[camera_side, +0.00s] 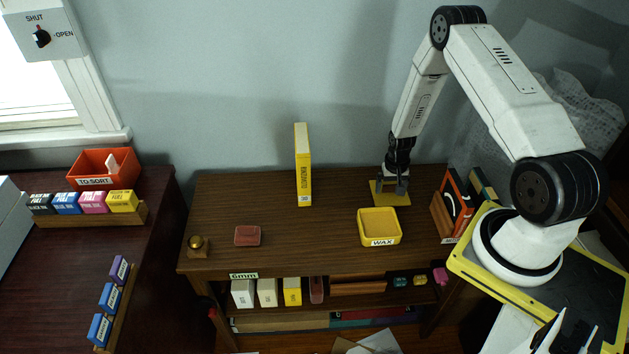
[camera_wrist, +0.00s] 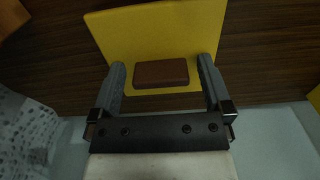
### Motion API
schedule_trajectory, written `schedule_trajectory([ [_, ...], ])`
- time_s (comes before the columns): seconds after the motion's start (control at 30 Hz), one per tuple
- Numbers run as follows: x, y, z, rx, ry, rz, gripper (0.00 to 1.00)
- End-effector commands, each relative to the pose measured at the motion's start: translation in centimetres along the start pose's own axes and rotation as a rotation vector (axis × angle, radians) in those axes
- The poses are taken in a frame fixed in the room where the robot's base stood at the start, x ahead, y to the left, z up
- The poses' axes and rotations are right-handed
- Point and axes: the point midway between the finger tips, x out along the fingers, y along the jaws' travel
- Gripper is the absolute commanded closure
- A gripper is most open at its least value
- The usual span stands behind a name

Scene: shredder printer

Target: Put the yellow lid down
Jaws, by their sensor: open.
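The yellow lid (camera_side: 377,196) is a flat square plate lying on the brown wooden table, behind the yellow WAX box. In the wrist view the yellow lid (camera_wrist: 160,28) has a brown block-shaped handle (camera_wrist: 161,73) on it. My gripper (camera_side: 396,187) is low over the lid, pointing down. In the wrist view my gripper (camera_wrist: 163,75) is open, with one finger on each side of the handle and a gap showing at both sides. The yellow WAX box (camera_side: 379,227) stands open at the top, with its yellow inside showing.
A tall yellow box (camera_side: 303,165) stands left of the lid on the table (camera_side: 270,190). A small reddish block (camera_side: 247,235) and a brass knob (camera_side: 197,243) lie farther left. A holder with books (camera_side: 451,207) stands close to the right. The table between the tall box and lid is clear.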

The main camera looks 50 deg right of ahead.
Motion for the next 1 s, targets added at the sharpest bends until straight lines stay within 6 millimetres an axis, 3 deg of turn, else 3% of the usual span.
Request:
schedule_trajectory([
  [0.37,-2.4,0.0,-0.1,0.0,0.001,0.0,0.0],
  [1.0,-10.2,0.0,-0.1,-0.001,0.0,-0.002,0.0],
])
